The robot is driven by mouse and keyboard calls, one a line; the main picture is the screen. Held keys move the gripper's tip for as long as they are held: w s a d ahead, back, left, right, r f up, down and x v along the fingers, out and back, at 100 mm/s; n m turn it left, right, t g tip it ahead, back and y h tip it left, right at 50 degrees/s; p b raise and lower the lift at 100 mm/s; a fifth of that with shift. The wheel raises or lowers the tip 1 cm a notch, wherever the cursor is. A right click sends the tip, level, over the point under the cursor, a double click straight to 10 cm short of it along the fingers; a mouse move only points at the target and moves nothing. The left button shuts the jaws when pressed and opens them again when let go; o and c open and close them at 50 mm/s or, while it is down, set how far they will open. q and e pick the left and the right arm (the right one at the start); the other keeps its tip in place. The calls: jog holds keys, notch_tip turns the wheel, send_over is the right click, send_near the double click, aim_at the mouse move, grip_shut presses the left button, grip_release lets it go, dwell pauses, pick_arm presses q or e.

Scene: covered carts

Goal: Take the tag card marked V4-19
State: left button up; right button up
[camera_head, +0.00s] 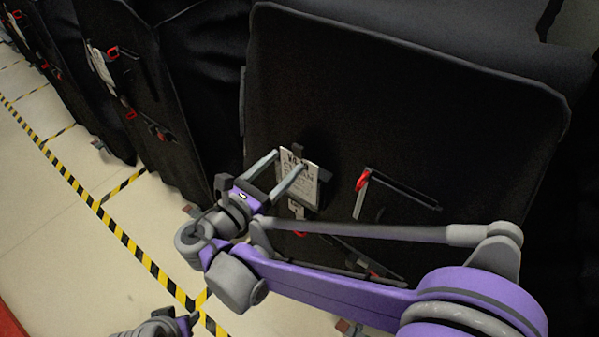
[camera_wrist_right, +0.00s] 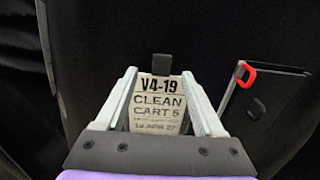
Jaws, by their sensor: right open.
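The tag card marked V4-19 (camera_wrist_right: 158,103) is a pale card with dark print reading CLEAN CART 5. It sits upright on the black cart cover under a small dark clip (camera_wrist_right: 162,66). The card also shows in the head view (camera_head: 309,184). My right gripper (camera_head: 288,160) is open, with one finger on each side of the card. In the right wrist view the fingers (camera_wrist_right: 158,75) frame the card. I cannot tell whether they touch it. The card's lower end is hidden behind the gripper body. Part of my left arm's end (camera_head: 152,326) shows at the bottom left; its fingers cannot be made out.
A black holder with a red clip (camera_head: 362,180) is right of the card, also in the wrist view (camera_wrist_right: 246,74). More covered carts (camera_head: 130,70) stand at the left. Yellow-black tape (camera_head: 120,232) marks the open floor.

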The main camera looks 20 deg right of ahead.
aim_at(297, 152)
jog(key=x, duration=0.5)
jog(key=shift+d, duration=0.3)
jog(key=shift+r, duration=0.1)
grip_shut()
